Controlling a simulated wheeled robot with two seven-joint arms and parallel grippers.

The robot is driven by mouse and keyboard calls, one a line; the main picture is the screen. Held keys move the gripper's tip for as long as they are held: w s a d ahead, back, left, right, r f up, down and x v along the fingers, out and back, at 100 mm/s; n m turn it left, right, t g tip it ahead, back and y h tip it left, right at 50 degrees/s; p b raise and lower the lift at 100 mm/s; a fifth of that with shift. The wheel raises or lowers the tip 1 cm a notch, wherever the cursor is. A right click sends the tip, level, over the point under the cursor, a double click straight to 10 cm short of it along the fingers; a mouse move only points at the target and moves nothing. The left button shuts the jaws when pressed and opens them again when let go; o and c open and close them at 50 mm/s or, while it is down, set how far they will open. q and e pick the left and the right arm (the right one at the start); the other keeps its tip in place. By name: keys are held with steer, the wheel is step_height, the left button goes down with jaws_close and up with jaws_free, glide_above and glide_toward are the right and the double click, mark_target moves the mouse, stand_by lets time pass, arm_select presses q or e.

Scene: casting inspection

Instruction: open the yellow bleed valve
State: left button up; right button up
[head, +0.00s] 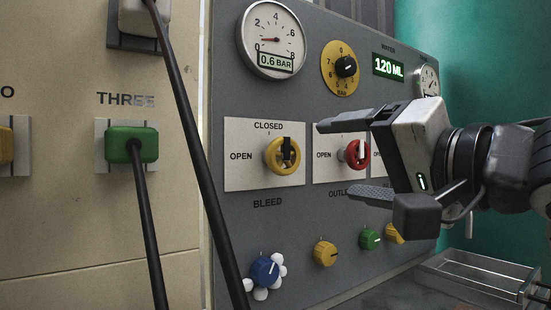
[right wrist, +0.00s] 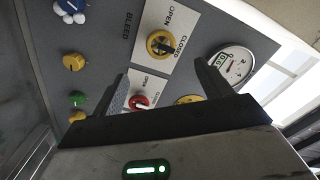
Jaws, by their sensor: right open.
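The yellow bleed valve (head: 283,155) is a round knob with a dark bar, on a white plate marked CLOSED at the top and OPEN at the left, above the word BLEED. Its dark bar stands upright, towards CLOSED. It also shows in the right wrist view (right wrist: 159,44), ahead of the fingers. My right gripper (head: 342,159) is open and empty, to the right of the yellow valve, in front of the red outlet valve (head: 357,154), which it partly hides. In the right wrist view the open fingers (right wrist: 168,83) stand apart with the red valve between them. My left gripper is not in view.
A pressure gauge (head: 272,40) reading 0.6 BAR and a yellow dial (head: 341,68) sit above the valves. Below are a blue knob (head: 264,271) and smaller knobs (head: 325,253). Black cables (head: 187,110) hang at the left, one from a green plug (head: 131,144). A metal tray (head: 470,278) lies lower right.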

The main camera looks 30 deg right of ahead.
mark_target(285, 158)
steer(key=w, duration=0.4)
steer(key=w+a+p, duration=0.1)
steer(key=w, duration=0.3)
steer(key=w+p, duration=0.1)
steer(key=w, duration=0.3)
steer(key=shift+w+a, duration=0.3)
steer(key=shift+a, duration=0.1)
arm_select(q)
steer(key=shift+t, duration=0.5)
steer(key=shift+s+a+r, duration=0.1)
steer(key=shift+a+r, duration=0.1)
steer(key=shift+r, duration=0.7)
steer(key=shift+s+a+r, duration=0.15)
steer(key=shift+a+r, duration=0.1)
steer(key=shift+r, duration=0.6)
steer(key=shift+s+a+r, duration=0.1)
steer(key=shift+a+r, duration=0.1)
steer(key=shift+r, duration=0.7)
arm_select(e)
steer(key=shift+w+a, duration=0.1)
steer(key=shift+w, duration=0.55)
steer(key=c, duration=1)
